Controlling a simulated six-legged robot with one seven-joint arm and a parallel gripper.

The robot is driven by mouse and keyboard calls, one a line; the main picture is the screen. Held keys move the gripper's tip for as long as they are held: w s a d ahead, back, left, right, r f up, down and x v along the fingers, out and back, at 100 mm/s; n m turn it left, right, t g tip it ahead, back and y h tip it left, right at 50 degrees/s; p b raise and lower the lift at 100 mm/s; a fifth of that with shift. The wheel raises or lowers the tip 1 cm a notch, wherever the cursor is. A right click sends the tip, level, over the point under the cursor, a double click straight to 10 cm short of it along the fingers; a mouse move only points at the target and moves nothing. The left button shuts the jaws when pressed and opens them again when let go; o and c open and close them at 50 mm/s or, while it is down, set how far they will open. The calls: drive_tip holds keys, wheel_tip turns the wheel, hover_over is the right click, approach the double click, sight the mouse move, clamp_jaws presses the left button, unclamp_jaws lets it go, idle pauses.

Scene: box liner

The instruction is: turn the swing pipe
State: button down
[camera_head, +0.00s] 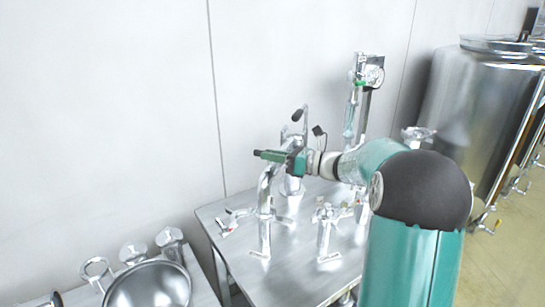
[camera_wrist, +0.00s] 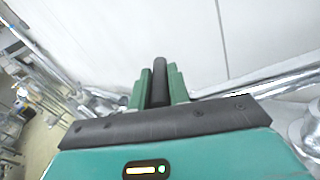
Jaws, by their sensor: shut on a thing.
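The swing pipe (camera_head: 265,190) is a shiny metal pipe standing on the metal table, with its upper end bent toward my gripper. My gripper (camera_head: 270,156) is at the top of this pipe, reaching in from the right. In the wrist view, the two green fingers of my gripper (camera_wrist: 160,88) are shut on a dark round handle (camera_wrist: 159,72), which sticks out past their tips. The handle's tip also shows in the head view (camera_head: 257,152). The fingers and wrist hide where the handle joins the pipe.
The metal table (camera_head: 300,272) carries several valves and fittings, including a second upright pipe with a dark handle (camera_head: 297,115) close behind my gripper. A tall gauge stand (camera_head: 372,75) rises behind my arm. A steel bowl (camera_head: 150,285) is at lower left, and a large tank (camera_head: 470,100) at right.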

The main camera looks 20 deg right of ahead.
wheel_tip(320, 180, up, 8)
drive_tip(key=w+d+m, duration=0.2)
drive_tip(key=shift+w+d, duration=0.15)
drive_tip(key=shift+w, duration=0.05)
drive_tip(key=c, duration=1.4)
unclamp_jaws()
drive_tip(key=shift+f, duration=0.1)
drive_tip(key=shift+o, duration=0.4)
drive_tip(key=v, duration=1.3)
drive_tip(key=shift+s+d, duration=0.25)
drive_tip(key=shift+s, duration=0.05)
